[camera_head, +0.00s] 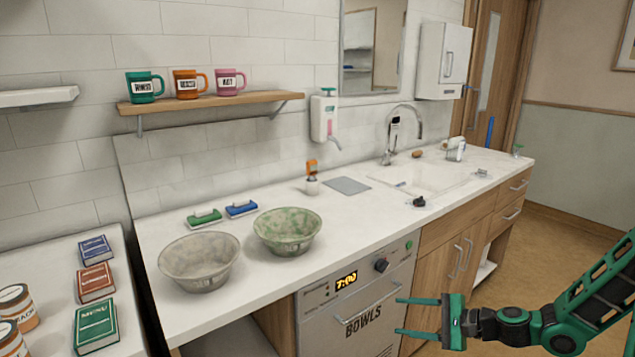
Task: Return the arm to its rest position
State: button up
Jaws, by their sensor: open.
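My gripper (403,316) is at the lower right, at the end of my green and black arm. Its two thin green fingers point left and are apart, with nothing between them. It is in front of the dishwasher (346,321) labelled BOWLS, below the counter top. I cannot tell how far it is from the dishwasher's front. The arm runs in from the right edge of the picture.
A white counter (354,238) bears a grey bowl (199,262), a green speckled bowl (287,231) and a sink (420,181). A shelf (207,102) holds three mugs. Books and jars stand on the left surface (46,264). Floor (565,235) shows at right.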

jog(key=s+d+r+n+g+h, duration=0.4)
jog(key=s+d+n+g+h, duration=0.35)
jog(key=s, duration=0.65)
jog(key=s+d+r+h, duration=0.1)
jog(key=s+d+r, duration=0.3)
jog(key=s+r, duration=0.4)
jog(key=s+d+r+h, duration=0.2)
jog(key=s+d+r, duration=0.2)
jog(key=s+r, duration=0.3)
jog(key=s, duration=0.5)
jog(key=shift+s+d+r+n, duration=0.35)
jog(key=shift+d, duration=0.05)
jog(key=shift+h, duration=0.25)
jog(key=shift+w+f, duration=0.25)
jog(key=shift+w, duration=0.4)
